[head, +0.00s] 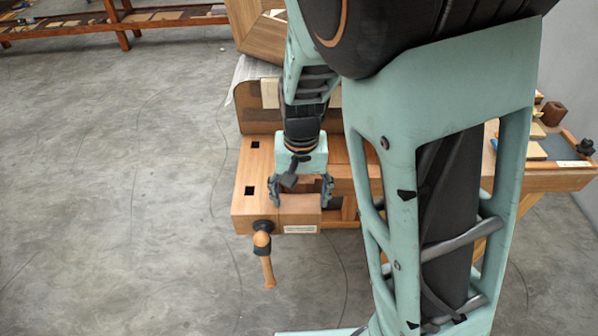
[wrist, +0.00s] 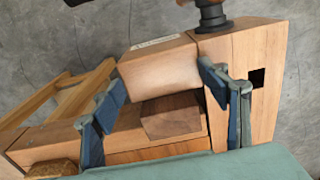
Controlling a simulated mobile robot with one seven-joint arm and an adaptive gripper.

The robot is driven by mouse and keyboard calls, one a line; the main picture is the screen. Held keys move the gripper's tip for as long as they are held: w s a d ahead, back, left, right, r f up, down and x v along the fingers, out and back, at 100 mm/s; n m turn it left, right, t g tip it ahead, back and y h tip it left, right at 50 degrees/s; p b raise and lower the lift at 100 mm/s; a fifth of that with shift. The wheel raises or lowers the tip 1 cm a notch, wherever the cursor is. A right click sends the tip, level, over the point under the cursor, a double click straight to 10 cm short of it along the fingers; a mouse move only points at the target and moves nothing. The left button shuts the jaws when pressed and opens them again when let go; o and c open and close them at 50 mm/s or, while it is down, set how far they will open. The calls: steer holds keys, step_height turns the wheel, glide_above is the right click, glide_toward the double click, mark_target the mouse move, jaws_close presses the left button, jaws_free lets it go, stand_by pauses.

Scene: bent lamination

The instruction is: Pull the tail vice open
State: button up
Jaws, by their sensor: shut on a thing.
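The tail vice (head: 297,217) is a wooden block with a pale label at the near end of the bench. It also shows in the wrist view (wrist: 160,68). My gripper (head: 300,202) reaches down over it, one finger on each side. In the wrist view my gripper (wrist: 162,80) is shut on the block, its right finger by the seam with the holed plank. The vice's wooden handle (head: 266,262) hangs from a dark screw collar (head: 263,227) at the bench end. How far the vice stands open is hard to tell.
The holed bench plank (head: 242,207) lies left of the vice. A curved wooden form (head: 258,35) and a pale sheet stand farther back. A side table (head: 563,177) with small blocks is at right. Open grey floor (head: 110,200) lies left of and before the bench.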

mark_target(300, 212)
steer(key=shift+s+f+p, duration=0.25)
steer(key=shift+s, duration=0.6)
steer(key=shift+s+f+p, duration=0.2)
steer(key=shift+s, duration=0.6)
steer(key=o, duration=1.4)
steer(key=shift+a, duration=0.1)
steer(key=shift+c, duration=0.2)
steer(key=o, duration=0.4)
steer(key=shift+w+a, duration=0.15)
steer(key=shift+w, duration=0.1)
steer(key=shift+o, duration=0.2)
steer(key=shift+r, duration=0.1)
steer(key=shift+w, duration=0.15)
steer(key=shift+r, duration=0.6)
step_height(300, 212, up, 11)
steer(key=shift+f, duration=0.1)
